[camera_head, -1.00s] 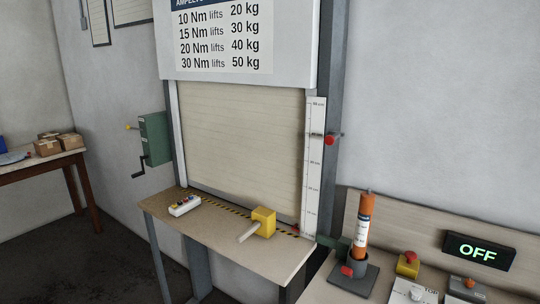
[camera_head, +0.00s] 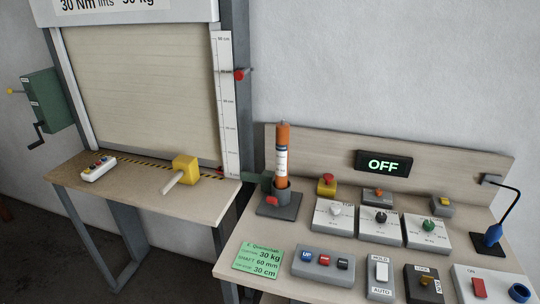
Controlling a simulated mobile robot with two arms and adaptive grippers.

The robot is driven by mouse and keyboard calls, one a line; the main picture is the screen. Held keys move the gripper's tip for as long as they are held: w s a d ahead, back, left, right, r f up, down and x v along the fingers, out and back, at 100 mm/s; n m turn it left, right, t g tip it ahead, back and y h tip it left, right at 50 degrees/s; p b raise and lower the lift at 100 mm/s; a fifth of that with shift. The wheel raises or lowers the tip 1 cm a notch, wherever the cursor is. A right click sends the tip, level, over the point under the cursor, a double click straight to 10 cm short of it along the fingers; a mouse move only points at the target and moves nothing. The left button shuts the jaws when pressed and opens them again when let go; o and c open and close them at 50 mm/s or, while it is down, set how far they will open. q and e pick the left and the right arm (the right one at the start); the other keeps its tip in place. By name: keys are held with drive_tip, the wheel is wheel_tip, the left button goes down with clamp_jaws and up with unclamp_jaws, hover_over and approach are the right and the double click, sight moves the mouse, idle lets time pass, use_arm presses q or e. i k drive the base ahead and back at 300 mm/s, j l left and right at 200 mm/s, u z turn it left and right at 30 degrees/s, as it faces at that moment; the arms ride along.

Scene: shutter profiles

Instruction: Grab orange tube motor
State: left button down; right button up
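The orange tube motor (camera_head: 282,139) stands upright in a dark grey holder (camera_head: 281,199) at the left end of the control table. It is an orange cylinder with a white label and a dark pin on top. A red part (camera_head: 271,203) sits at the front of the holder. Neither of my grippers is in view.
The control table (camera_head: 237,247) carries switch boxes, an emergency stop (camera_head: 327,184), a green note (camera_head: 257,259), an OFF display (camera_head: 384,164) and a blue lamp (camera_head: 493,236). Left stands a shutter (camera_head: 140,85) over a bench (camera_head: 119,204) with a yellow block (camera_head: 185,169) and button box (camera_head: 98,168).

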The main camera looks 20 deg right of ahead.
sight(282, 129)
drive_tip(key=i+j+z, duration=0.1)
drive_tip(key=z, duration=0.35)
drive_tip(key=i+j+z, duration=0.1)
drive_tip(key=z, duration=0.35)
drive_tip(key=i+j+z, duration=0.25)
drive_tip(key=j, duration=0.55)
drive_tip(key=j+z, duration=0.25)
drive_tip(key=j, duration=0.6)
drive_tip(key=i+j+z, duration=0.1)
drive_tip(key=j+z, duration=0.15)
drive_tip(key=j, duration=0.65)
